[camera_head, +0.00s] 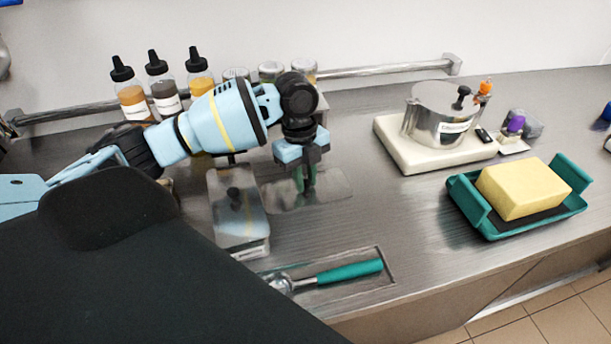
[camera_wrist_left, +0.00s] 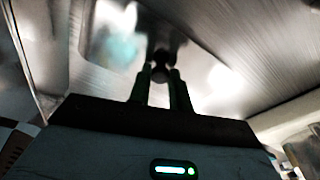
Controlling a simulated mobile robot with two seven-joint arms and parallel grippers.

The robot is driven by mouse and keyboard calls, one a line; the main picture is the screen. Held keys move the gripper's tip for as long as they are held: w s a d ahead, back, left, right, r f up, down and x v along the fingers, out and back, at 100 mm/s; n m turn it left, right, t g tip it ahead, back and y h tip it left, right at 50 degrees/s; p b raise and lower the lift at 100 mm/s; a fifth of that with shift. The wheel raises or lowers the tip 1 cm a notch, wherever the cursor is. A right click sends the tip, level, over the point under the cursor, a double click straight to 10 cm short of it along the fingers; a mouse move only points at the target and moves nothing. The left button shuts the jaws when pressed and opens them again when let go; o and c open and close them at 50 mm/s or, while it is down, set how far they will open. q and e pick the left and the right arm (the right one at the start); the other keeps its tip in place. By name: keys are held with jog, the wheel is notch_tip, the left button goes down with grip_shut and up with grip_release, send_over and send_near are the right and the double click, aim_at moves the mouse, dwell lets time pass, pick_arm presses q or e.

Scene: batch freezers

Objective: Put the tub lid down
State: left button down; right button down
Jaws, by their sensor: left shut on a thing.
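The tub lid (camera_head: 332,190) is a flat, shiny metal plate with a dark knob (camera_wrist_left: 160,72), just right of the steel tub (camera_head: 240,240). My left gripper (camera_head: 306,188) is above the lid, pointing down, and its fingers (camera_wrist_left: 160,80) are shut on the knob. The lid looks level and close to the counter; I cannot tell whether it touches. The tub stands on the counter with a pale label on its front. My right gripper is not in view.
A scoop with a teal handle (camera_head: 350,272) lies in a shallow tray in front. A teal tray (camera_head: 487,228) holds a yellow block (camera_head: 522,190). A steel pot (camera_head: 440,112) stands on a white base (camera_head: 405,155). Several bottles (camera_head: 165,95) and jars line the back. Counter right of the lid is clear.

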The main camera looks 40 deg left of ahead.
pick_arm(q)
jog(key=shift+f, duration=0.1)
jog(key=c, duration=1.3)
grip_release()
jog(key=r, duration=0.4)
jog(key=a+r, duration=0.1)
jog(key=r, duration=0.7)
jog(key=shift+w+a+r+p, duration=0.1)
jog(key=shift+w+a+p, duration=0.2)
jog(key=shift+a, duration=0.05)
jog(key=shift+s, duration=0.1)
